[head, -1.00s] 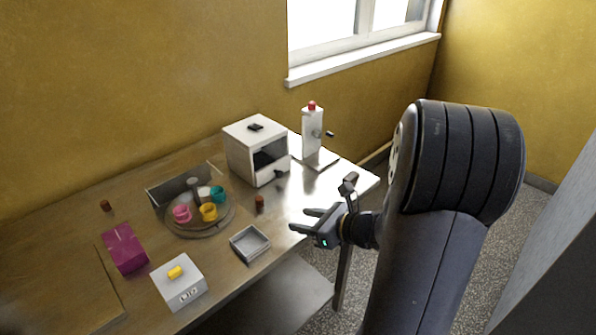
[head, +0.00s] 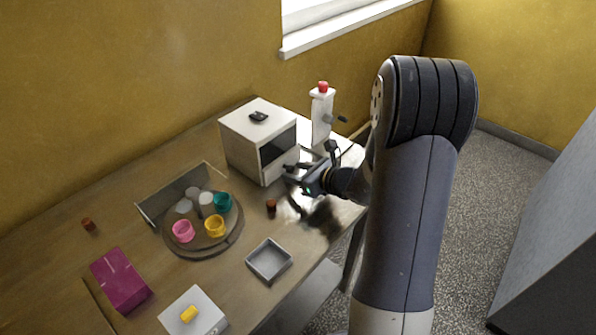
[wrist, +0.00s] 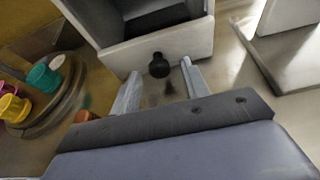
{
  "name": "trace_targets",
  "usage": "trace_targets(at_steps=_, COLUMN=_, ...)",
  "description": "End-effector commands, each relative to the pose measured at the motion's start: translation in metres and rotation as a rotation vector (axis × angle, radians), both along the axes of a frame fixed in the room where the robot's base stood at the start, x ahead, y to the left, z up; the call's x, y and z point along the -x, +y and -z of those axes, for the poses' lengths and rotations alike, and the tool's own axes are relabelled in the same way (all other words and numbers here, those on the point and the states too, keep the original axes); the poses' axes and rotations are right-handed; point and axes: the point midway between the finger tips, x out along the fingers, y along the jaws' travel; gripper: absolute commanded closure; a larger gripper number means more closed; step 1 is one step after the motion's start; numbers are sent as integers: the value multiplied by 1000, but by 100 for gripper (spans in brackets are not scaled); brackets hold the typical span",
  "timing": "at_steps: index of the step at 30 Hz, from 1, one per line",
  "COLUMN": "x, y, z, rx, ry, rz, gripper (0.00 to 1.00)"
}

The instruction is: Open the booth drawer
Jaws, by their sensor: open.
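The booth (head: 250,148) is a white box with a dark opening in its front, at the back of the table. The drawer front (wrist: 185,42) is a white panel below that opening, with a round black knob (wrist: 158,66). My gripper (head: 289,173) is at the booth's front, low down by the drawer. In the wrist view my gripper (wrist: 158,80) is open, its two pale fingers pointing at the drawer front, with the knob between their tips. The fingers do not visibly close on the knob. Whether they touch the panel I cannot tell.
A white stand with a red top (head: 322,115) is right of the booth. A small brown cup (head: 271,207), a round tray (head: 178,245) with coloured cups, and a grey open tray (head: 269,260) are to the left and front.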

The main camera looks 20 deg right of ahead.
Motion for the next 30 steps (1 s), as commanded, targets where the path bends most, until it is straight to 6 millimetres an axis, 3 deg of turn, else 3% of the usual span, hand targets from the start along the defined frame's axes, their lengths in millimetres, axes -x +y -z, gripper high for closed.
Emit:
trace_targets(at_steps=4, x=0, y=0, z=0, rx=0, ry=0, rz=0, gripper=57)
trace_targets(at_steps=20, x=0, y=0, z=0, rx=0, ry=0, rz=0, gripper=100)
trace_targets(at_steps=30, x=3, y=-3, z=0, rx=0, ry=0, rz=2, gripper=100)
